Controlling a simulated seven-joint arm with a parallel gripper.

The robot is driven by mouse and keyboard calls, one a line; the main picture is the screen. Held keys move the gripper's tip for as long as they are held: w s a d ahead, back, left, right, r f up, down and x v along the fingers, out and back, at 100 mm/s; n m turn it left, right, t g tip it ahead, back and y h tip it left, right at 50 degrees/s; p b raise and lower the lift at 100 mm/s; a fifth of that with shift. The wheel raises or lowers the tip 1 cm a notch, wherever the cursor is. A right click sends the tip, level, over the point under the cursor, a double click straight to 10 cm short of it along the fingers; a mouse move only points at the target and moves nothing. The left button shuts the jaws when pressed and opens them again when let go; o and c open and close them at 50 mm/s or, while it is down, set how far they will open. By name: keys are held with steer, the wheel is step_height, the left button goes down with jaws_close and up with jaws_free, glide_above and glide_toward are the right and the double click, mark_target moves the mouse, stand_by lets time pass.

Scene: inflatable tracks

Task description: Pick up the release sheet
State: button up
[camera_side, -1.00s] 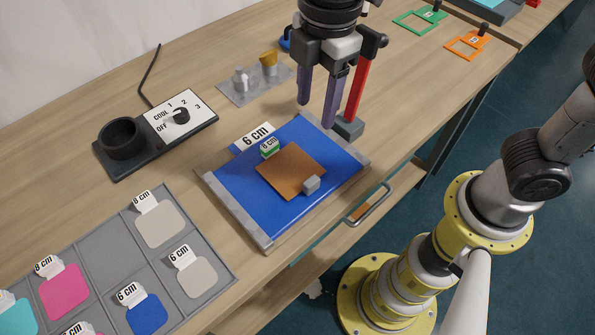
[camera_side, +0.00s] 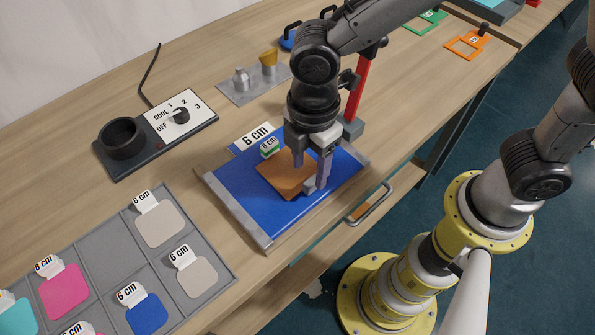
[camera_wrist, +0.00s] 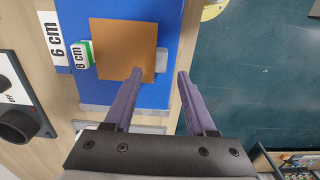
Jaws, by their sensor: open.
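The release sheet, a flat brown-orange square (camera_side: 279,179), lies on the blue panel (camera_side: 234,190). It also shows in the wrist view (camera_wrist: 120,45). A small light grey block (camera_side: 309,186) sits at the sheet's right edge; it also shows in the wrist view (camera_wrist: 162,60). My gripper (camera_side: 311,171) is open and points down over that edge. In the wrist view its two purple fingertips (camera_wrist: 160,74) are spread, one to each side of the grey block, with nothing held between them. How far the tips are above the block is hard to tell.
A red post (camera_side: 355,95) rises behind my gripper. A dial box (camera_side: 181,114) and a grey tray of coloured patches (camera_side: 104,252) are to the left. A drawer handle (camera_side: 370,204) juts out in front.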

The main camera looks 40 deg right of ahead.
mark_target(310, 182)
steer(key=shift+f, duration=1.85)
jaws_close()
